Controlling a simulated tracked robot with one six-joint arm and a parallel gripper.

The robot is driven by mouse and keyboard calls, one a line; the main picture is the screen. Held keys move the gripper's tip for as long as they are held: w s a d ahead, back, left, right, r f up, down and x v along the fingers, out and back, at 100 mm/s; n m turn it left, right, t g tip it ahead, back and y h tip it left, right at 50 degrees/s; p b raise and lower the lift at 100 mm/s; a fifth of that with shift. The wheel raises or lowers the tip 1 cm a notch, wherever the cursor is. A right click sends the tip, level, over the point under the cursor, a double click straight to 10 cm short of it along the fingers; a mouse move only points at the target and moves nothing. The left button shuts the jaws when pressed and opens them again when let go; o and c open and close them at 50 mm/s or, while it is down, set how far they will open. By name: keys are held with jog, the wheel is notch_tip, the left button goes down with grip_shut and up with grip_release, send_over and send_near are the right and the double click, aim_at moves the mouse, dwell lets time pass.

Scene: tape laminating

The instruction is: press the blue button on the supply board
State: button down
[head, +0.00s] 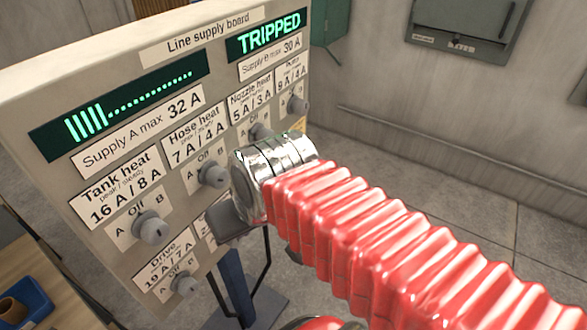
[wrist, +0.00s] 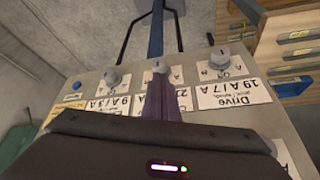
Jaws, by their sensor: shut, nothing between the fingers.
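The supply board (head: 75,90) stands at the left of the head view, tilted in the picture, with labels, knobs and two green displays. One display reads TRIPPED (head: 265,33). The blue button (wrist: 76,85) shows at the left edge of the board's lower row in the wrist view, where the board appears upside down. It is hidden behind my arm in the head view. My gripper (wrist: 165,92) is shut and empty, in front of the lower row near the middle knob (wrist: 160,66), to the right of the blue button. Its dark end shows in the head view (head: 230,218).
Knobs stick out around my gripper, including the drive knob (head: 185,284) and the tank heat knob (head: 150,228). A blue bin (head: 25,303) sits on a wooden surface at the lower left. Grey wall boxes (head: 465,28) hang at the back. Open floor lies to the right.

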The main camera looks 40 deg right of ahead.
jog(key=w+d+f+m+t, duration=0.1)
jog(key=d+f+m, duration=0.2)
jog(key=d+m, duration=0.4)
jog(key=w+d+f+m+t, duration=0.1)
jog(key=d+f+m, duration=0.3)
jog(key=d+m, duration=0.3)
jog(key=w+d+f+m+t+y, duration=0.1)
jog(key=d+m, duration=0.6)
jog(key=d, duration=0.8)
notch_tip(320, 180, down, 3)
jog(key=shift+w+d+r+t, duration=0.15)
jog(key=shift+w+t, duration=0.15)
jog(key=shift+w, duration=0.2)
jog(key=shift+w, duration=0.15)
jog(key=w+a, duration=0.3)
jog(key=w, duration=0.5)
jog(key=shift+w, duration=0.1)
dwell(0.5)
jog(key=shift+w+a, duration=0.15)
jog(key=shift+w, duration=0.25)
